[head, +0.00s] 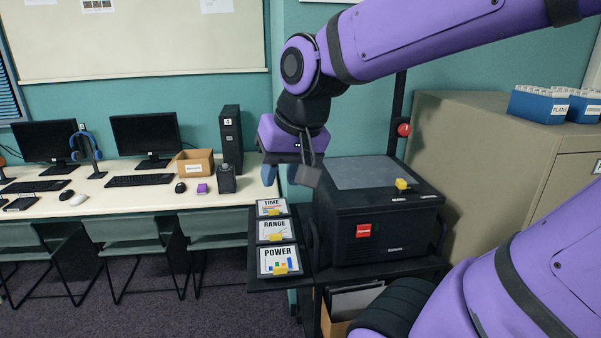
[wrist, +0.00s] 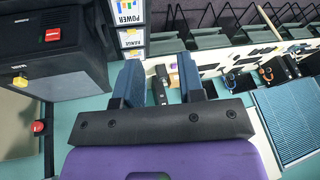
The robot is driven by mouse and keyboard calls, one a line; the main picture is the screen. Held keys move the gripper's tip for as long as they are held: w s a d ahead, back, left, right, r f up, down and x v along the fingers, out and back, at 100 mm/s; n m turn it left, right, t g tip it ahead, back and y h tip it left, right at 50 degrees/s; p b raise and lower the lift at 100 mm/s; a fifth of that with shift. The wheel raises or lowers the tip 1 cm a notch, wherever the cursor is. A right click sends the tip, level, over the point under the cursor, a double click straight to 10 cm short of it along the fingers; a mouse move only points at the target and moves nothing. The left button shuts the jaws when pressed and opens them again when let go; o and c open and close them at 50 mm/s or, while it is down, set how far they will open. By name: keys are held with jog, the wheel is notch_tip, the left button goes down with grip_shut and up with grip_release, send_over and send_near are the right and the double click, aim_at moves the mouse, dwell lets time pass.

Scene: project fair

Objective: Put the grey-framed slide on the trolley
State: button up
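Three slides with yellow tabs lie in a row on a black side shelf (head: 262,285) in the head view: TIME (head: 268,205), RANGE (head: 272,227) and POWER (head: 275,255). Their frames look pale or greyish; I cannot tell surely which is the grey-framed one. POWER (wrist: 128,14) and RANGE (wrist: 131,38) also show in the wrist view. The black trolley (head: 440,266) carries a projector (head: 350,235); the side shelf adjoins it. My gripper (head: 281,174) is above and beyond the slides in the head view, apart from them. Its blue fingers (wrist: 158,78) are apart, with nothing held between them.
A red button (head: 404,130) is on a post behind. A beige cabinet (head: 465,150) stands right. A desk (head: 130,203) with computers and a cardboard box (head: 194,162) stands left.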

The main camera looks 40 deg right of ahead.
jog(key=s+n, duration=0.1)
jog(key=s+r+n, duration=0.1)
jog(key=s, duration=0.1)
jog(key=s+a+r+n, duration=0.1)
jog(key=s+n, duration=0.1)
jog(key=shift+s+t+h, duration=0.25)
jog(key=shift+t+h, duration=0.05)
jog(key=shift+t, duration=0.1)
dwell(0.8)
